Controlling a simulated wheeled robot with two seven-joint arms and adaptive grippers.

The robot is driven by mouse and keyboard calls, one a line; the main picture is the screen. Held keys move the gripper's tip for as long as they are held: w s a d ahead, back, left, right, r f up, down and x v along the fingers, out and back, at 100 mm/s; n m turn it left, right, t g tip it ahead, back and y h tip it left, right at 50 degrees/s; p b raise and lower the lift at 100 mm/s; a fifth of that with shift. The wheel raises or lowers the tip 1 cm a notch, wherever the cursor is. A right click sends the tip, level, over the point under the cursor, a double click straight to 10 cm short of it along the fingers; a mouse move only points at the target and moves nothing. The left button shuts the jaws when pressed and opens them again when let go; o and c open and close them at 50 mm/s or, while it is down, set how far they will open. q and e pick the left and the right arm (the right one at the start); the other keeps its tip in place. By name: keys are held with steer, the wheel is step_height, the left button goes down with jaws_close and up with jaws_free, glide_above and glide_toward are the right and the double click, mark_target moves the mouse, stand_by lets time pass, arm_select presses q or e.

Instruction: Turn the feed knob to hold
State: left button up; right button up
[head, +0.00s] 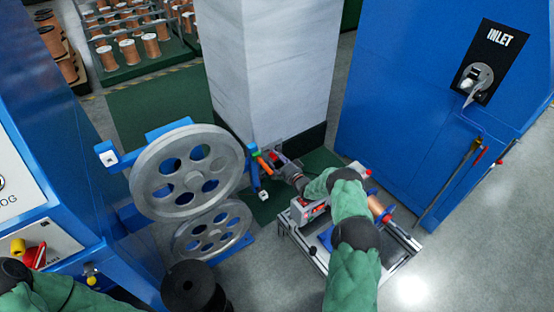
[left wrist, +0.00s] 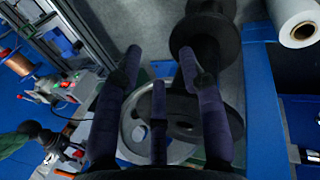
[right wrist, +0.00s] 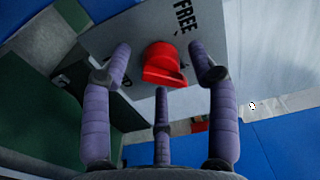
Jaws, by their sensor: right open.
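The red feed knob (right wrist: 165,62) sits on a grey plate (right wrist: 205,75) with the word FREE printed beside it, in the right wrist view. My right gripper (right wrist: 160,55) is open, with the knob framed between its spread fingers; I cannot tell whether they touch it. No HOLD marking is readable. In the head view the right gripper (head: 268,162) is small, low by the white pillar. My left gripper (left wrist: 158,75) is open and empty in the left wrist view, over the grey wheel and the black spool (left wrist: 200,105).
Large grey pulley wheels (head: 187,170) stand left of my right gripper. A cart (head: 390,250) with a copper spool is under my right arm. The white pillar (head: 270,70) rises behind. A blue INLET cabinet (head: 400,100) stands right; another blue machine (head: 60,130) stands left.

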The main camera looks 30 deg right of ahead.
steer(key=shift+s, duration=0.15)
steer(key=s, duration=1.1)
steer(key=shift+s+d, duration=0.35)
steer(key=shift+d, duration=0.1)
steer(key=s+a+f+n+g+p, duration=0.2)
steer(key=s+a+g, duration=0.15)
steer(key=a, duration=0.65)
steer(key=s+a+f+n+g+p, duration=0.2)
steer(key=a+f+n+g, duration=0.15)
steer(key=a, duration=0.65)
steer(key=s+a+r+n+g+p, duration=0.1)
steer(key=s+a+n+g, duration=0.1)
steer(key=s+a, duration=0.3)
steer(key=s+a+r+n+g+y+p, duration=0.1)
steer(key=s+a+g, duration=0.4)
steer(key=s, duration=0.7)
steer(key=s+a+r+n+g+y+p, duration=0.1)
steer(key=s+a+r+n+g, duration=0.1)
steer(key=s, duration=0.7)
steer(key=a+n+g, duration=0.1)
steer(key=a+n, duration=0.1)
steer(key=a, duration=0.1)
steer(key=shift+a+r+g, duration=0.25)
steer(key=shift+a+g, duration=0.05)
